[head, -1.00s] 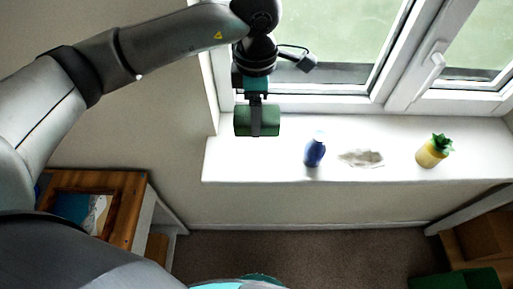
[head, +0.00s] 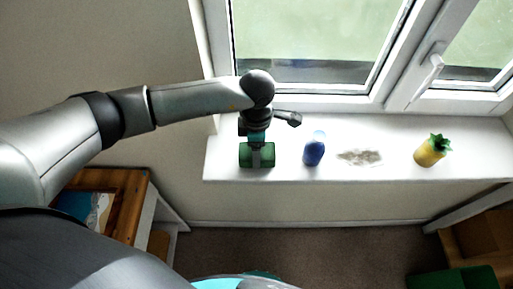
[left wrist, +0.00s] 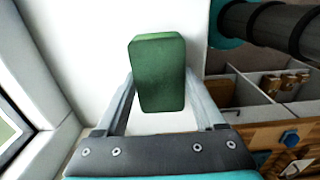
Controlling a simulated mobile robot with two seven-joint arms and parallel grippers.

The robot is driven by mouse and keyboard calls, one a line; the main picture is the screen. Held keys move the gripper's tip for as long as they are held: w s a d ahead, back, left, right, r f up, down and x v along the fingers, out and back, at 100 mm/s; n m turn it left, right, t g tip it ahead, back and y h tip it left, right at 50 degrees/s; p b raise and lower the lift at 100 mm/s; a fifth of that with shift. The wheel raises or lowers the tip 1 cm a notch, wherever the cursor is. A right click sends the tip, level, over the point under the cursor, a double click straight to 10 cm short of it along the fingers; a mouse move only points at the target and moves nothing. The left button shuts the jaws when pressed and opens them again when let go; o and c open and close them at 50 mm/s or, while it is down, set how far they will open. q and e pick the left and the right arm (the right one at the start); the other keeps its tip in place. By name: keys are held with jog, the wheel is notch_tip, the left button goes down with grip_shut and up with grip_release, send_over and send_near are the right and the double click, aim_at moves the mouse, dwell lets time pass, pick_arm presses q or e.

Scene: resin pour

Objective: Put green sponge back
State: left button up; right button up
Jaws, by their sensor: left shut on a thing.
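The green sponge (head: 246,155) is a dark green block in my left gripper (head: 257,152), over the left end of the white windowsill. In the left wrist view the sponge (left wrist: 160,72) stands between the two fingers of the gripper (left wrist: 160,98), which is shut on it. The white sill shows behind it there. I cannot tell whether the sponge touches the sill. My right gripper is in neither view.
The windowsill (head: 400,131) also holds a blue bottle (head: 314,151), a greyish-brown patch (head: 359,157) and a yellow pineapple-shaped object (head: 432,151). The bottle is close to the right of the sponge. A wooden cabinet (head: 133,208) stands at lower left.

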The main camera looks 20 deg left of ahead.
pick_arm(q)
jog(key=o, duration=1.2)
jog(key=shift+r, duration=0.1)
notch_tip(320, 180, up, 12)
jog(key=shift+f+b, duration=0.1)
jog(key=shift+b, duration=0.25)
